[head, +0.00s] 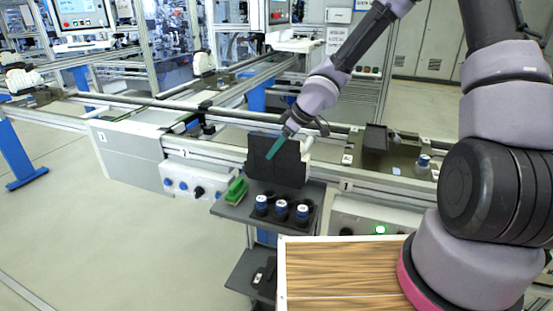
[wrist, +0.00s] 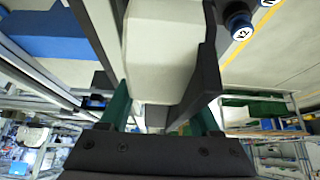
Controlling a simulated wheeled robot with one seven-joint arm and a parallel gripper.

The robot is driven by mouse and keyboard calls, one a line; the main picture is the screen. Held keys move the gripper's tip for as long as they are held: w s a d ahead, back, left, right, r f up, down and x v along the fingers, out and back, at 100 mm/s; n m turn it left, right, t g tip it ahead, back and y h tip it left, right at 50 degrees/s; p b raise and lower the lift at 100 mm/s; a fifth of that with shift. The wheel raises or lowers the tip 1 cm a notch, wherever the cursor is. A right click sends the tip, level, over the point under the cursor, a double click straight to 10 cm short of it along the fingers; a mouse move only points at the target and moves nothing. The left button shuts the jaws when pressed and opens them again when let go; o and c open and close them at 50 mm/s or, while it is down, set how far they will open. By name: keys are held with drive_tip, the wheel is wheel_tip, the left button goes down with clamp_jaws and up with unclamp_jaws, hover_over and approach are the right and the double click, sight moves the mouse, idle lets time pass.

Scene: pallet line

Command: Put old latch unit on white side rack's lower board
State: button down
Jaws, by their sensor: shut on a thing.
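My gripper (head: 276,147) is above the rack's upper board, one teal finger showing in front of a dark upright part. In the wrist view, my gripper (wrist: 162,112) has its two green fingers on either side of a pale block with dark side plates, which I take for the old latch unit (wrist: 165,45). In the head view the unit (head: 288,172) shows mostly as a dark face with a little white at its right. I cannot tell whether its bottom touches the board. The side rack's lower board (head: 243,272) is dark and sits low, partly hidden, with a small black thing on it.
The rack's upper board (head: 232,209) carries a green brush (head: 236,190) and three blue-capped cylinders (head: 282,209). A wooden-topped box (head: 340,270) stands in front at the right. The conveyor line (head: 225,150) runs behind. Open floor lies at the left.

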sight(290, 140)
drive_tip(key=shift+f, duration=1.75)
drive_tip(key=shift+c, duration=0.5)
unclamp_jaws()
drive_tip(key=shift+f, duration=0.15)
drive_tip(key=shift+v, duration=6.15)
